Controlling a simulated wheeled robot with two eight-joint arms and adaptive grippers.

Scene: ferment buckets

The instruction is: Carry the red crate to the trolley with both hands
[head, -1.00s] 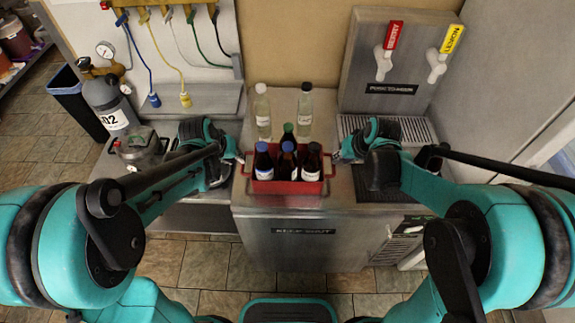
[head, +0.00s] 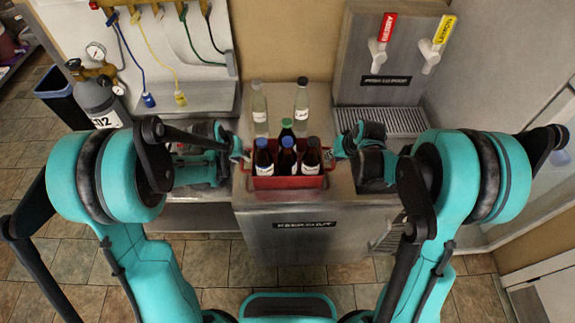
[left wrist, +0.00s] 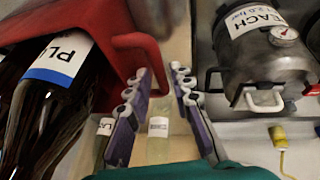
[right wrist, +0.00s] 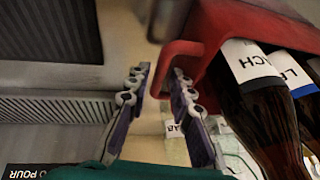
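My left gripper (head: 243,156) is at the crate's left end. In the left wrist view its fingers (left wrist: 159,74) are apart, with the red left handle (left wrist: 130,42) reaching between their tips. My right gripper (head: 333,153) is at the right end. In the right wrist view its fingers (right wrist: 160,72) are apart, with the red right handle (right wrist: 178,48) between their tips. No trolley is recognisable in view.
Two clear bottles (head: 259,110) (head: 301,105) stand behind the crate. A tap tower (head: 388,60) with a drip grille (head: 385,121) is at the right. A gas cylinder (head: 101,100) and a dark bin (head: 63,97) are at the left. Tiled floor (head: 222,268) shows in front.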

